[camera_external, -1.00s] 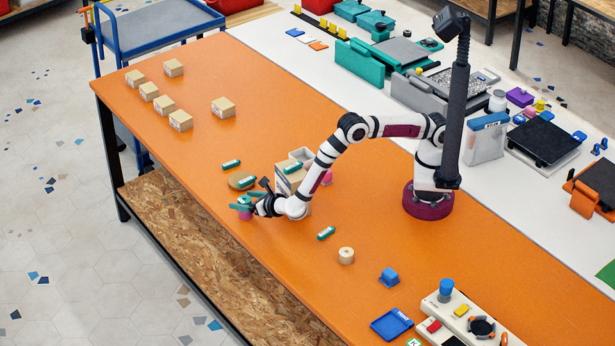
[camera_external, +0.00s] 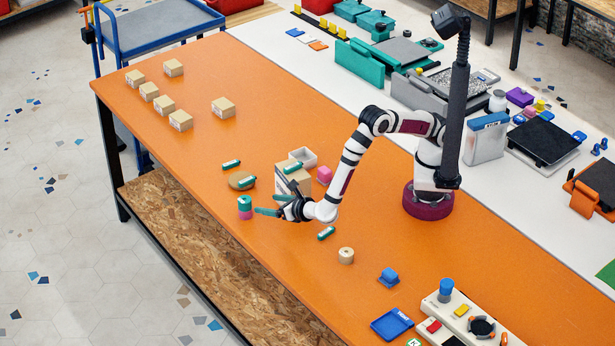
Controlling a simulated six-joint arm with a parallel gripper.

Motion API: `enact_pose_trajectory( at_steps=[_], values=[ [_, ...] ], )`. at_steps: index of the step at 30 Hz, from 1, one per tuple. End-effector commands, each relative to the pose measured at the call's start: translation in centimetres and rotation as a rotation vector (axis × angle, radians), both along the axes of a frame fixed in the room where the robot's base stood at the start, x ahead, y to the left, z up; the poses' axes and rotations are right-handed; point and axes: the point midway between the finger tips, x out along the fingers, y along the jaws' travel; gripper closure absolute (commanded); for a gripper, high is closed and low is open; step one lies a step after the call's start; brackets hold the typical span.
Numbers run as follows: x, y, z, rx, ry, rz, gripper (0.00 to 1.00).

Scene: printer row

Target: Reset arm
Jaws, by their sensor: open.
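My gripper (camera_external: 268,206) has teal fingers and a dark body. The stack is a teal piece (camera_external: 244,202) on a pink piece (camera_external: 246,214), standing upright and apart from the fingers. My white and black arm bends up from its maroon base at the right of the table. It partly hides a cardboard box (camera_external: 289,182) behind the gripper.
Around the gripper are a round tan disc (camera_external: 236,182) with a teal piece on it, a white open box (camera_external: 303,156), a pink block (camera_external: 325,174), a teal piece (camera_external: 326,233) and a tan roll (camera_external: 346,255). Several small cartons (camera_external: 181,121) stand far left. The front middle is clear.

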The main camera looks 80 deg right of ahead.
Motion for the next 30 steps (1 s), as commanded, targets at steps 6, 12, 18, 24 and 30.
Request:
enact_pose_trajectory(
  at_steps=[6,12,18,24,30],
  values=[
    [-1.1,-3.0,9.7,0.593,-0.237,-0.394,0.17],
    [-13.3,-17.8,13.7,0.963,-0.417,-1.252,0.17],
    [-29.8,-19.2,14.0,1.332,-0.63,-2.239,0.17],
    [-33.6,-16.5,13.7,1.444,-0.672,-2.579,0.17],
    [-33.6,-16.5,13.7,1.444,-0.672,-2.579,0.17]
  ],
)
